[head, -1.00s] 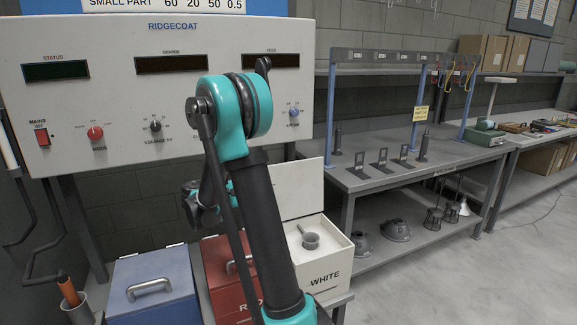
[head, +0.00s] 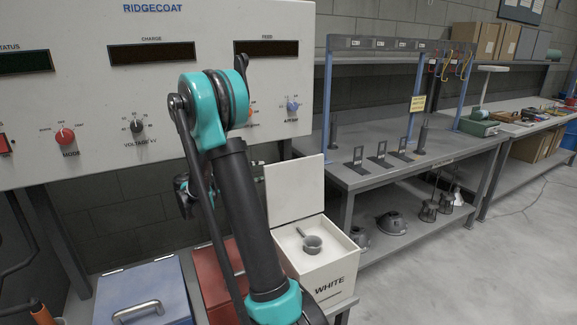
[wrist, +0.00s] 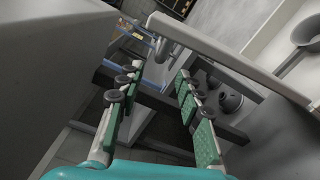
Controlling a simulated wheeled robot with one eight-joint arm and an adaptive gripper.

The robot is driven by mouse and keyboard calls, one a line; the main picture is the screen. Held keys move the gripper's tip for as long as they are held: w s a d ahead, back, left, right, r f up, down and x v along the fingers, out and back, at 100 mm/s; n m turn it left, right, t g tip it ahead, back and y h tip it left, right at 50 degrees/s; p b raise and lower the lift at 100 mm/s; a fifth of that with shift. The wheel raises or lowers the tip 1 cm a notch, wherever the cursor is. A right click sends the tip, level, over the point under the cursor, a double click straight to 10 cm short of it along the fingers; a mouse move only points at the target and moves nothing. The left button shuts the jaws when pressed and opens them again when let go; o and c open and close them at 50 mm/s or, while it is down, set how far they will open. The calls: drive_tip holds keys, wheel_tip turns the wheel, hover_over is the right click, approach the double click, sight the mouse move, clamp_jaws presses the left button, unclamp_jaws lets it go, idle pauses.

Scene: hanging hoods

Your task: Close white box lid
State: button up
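The white box (head: 337,291) stands right of the red box, with its lid (head: 294,188) standing up open at the back. A grey scoop (head: 311,243) lies inside; it also shows in the wrist view (wrist: 306,31). My gripper is mostly hidden behind my arm in the head view. In the wrist view my gripper (wrist: 160,72) is open, its green-padded fingers apart with nothing held between them. A pale edge, apparently the lid's (wrist: 215,54), runs close beyond and beside the right finger. I cannot tell whether they touch.
A red box (head: 211,280) and a blue box (head: 143,292) with a handle stand to the left. The control panel (head: 85,95) hangs above them. A grey bench (head: 440,150) stands at right, with clear floor in front.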

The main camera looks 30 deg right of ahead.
sight(289, 165)
drive_tip(key=d, duration=1.3)
drive_tip(key=shift+s, duration=0.4)
drive_tip(key=shift+a, duration=0.1)
clamp_jaws()
